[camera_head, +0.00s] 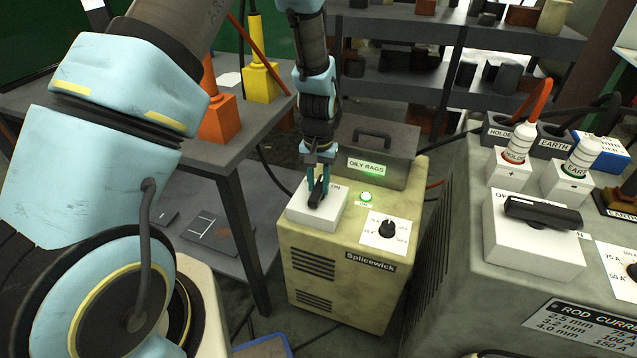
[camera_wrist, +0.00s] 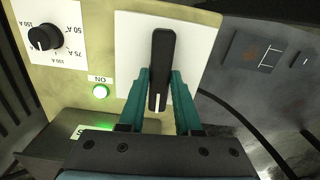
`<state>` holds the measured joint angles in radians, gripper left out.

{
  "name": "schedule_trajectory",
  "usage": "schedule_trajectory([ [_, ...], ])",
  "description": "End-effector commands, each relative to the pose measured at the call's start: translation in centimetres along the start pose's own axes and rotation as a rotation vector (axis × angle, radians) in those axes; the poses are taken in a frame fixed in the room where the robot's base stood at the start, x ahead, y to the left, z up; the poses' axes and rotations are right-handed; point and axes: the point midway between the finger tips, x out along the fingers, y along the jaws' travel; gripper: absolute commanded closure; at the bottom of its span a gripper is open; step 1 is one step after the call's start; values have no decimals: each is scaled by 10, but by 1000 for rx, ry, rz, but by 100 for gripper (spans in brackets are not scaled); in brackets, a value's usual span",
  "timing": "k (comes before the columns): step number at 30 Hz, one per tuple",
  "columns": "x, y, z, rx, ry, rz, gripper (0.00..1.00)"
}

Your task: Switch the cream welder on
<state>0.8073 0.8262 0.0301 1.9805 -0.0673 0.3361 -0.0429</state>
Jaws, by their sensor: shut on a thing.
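The cream welder (camera_head: 330,240), marked Splicewick, stands on the floor in the middle of the head view. On its top is a white switch plate (camera_head: 304,207) with a black switch handle (camera_wrist: 161,62). My gripper (camera_head: 319,187) points down at the plate, its teal fingers shut on the handle near its white-marked end. The wrist view shows my gripper (camera_wrist: 158,98) with one finger on each side of the handle. The small lamp (camera_head: 366,197) by the ON label glows green, also in the wrist view (camera_wrist: 100,91). My fingers partly hide the plate's lettering.
A black current dial (camera_head: 387,229) sits right of the lamp. A dark OILY RAGS box (camera_head: 375,145) stands behind the switch. A larger grey welder (camera_head: 470,220) with its own black switch handle (camera_head: 543,213) stands close on the right. A dark table (camera_head: 215,150) is at left.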

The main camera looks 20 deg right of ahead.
Motion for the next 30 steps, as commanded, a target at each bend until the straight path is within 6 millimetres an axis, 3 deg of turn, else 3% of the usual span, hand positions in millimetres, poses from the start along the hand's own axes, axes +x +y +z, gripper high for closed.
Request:
schedule_trajectory([
  [22, -1, 0, -2, 87, 4, 0, 100],
  [23, -1, 0, -2, 87, 4, 0, 65],
  [30, 0, 0, -1, 86, 2, 0, 38],
])
